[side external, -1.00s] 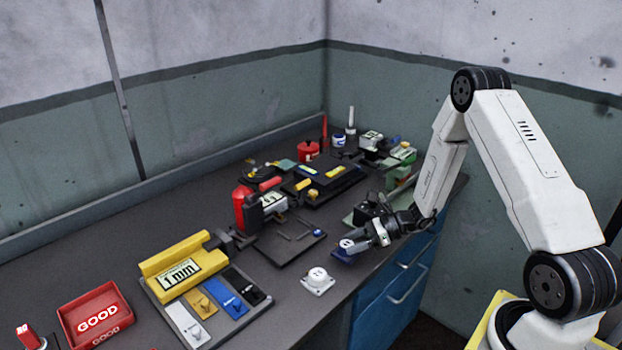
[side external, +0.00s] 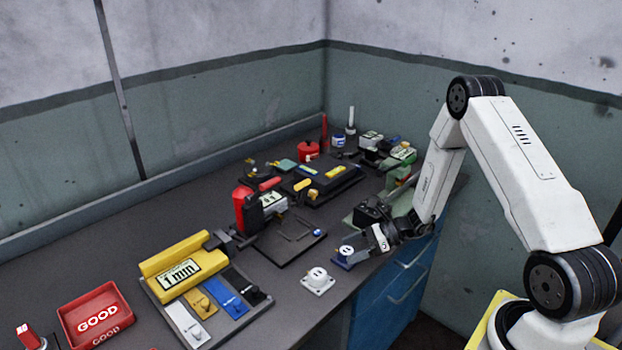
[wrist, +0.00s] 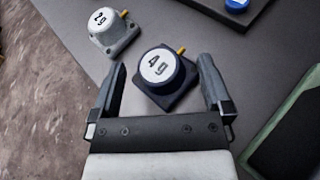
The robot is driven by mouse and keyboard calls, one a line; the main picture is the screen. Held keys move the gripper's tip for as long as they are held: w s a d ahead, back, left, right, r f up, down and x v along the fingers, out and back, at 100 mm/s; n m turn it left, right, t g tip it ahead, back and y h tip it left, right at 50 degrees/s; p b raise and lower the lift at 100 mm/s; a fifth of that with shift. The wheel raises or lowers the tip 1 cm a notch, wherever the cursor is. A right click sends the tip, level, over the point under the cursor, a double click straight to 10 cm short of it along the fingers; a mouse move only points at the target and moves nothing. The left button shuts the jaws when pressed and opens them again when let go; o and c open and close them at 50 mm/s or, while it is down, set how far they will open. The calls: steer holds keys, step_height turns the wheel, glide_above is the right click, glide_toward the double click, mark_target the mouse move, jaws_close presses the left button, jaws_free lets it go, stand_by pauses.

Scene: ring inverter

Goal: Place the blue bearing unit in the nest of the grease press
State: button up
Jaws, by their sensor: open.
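The blue bearing unit (side external: 345,258) stands on the bench near its front edge. In the wrist view it is a dark blue square-based block (wrist: 165,98) with a white round top marked "4g" and a small brass nipple. My gripper (wrist: 160,75) is open, with one finger on each side of the unit; I cannot tell whether either touches it. In the side view my gripper (side external: 362,249) is low, just right of the unit. What looks like the grease press, with a red canister (side external: 240,207), stands behind; its nest is not clearly visible.
A white bearing unit (side external: 318,281) stands to the left, near the front edge. A dark plate with a blue button (side external: 318,232) lies behind. A yellow "1 min" device (side external: 180,270) and red GOOD tray (side external: 96,316) are further left. A green-edged item (wrist: 290,130) is at right.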

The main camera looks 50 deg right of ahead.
steer(key=shift+f, duration=0.15)
steer(key=shift+v, duration=3.95)
steer(key=shift+a, duration=0.15)
steer(key=shift+s+a+r+n+g, duration=0.1)
steer(key=shift+a+r+n+g, duration=0.25)
steer(key=shift+a+n+g, duration=0.2)
steer(key=s+a+r+n+g+h, duration=0.2)
steer(key=a+r+n+h, duration=0.3)
steer(key=n, duration=0.8)
steer(key=s+a+r+n+g+h, duration=0.3)
steer(key=s+a+r+n+h, duration=0.2)
steer(key=n, duration=0.8)
steer(key=a, duration=0.3)
steer(key=shift+n, duration=0.35)
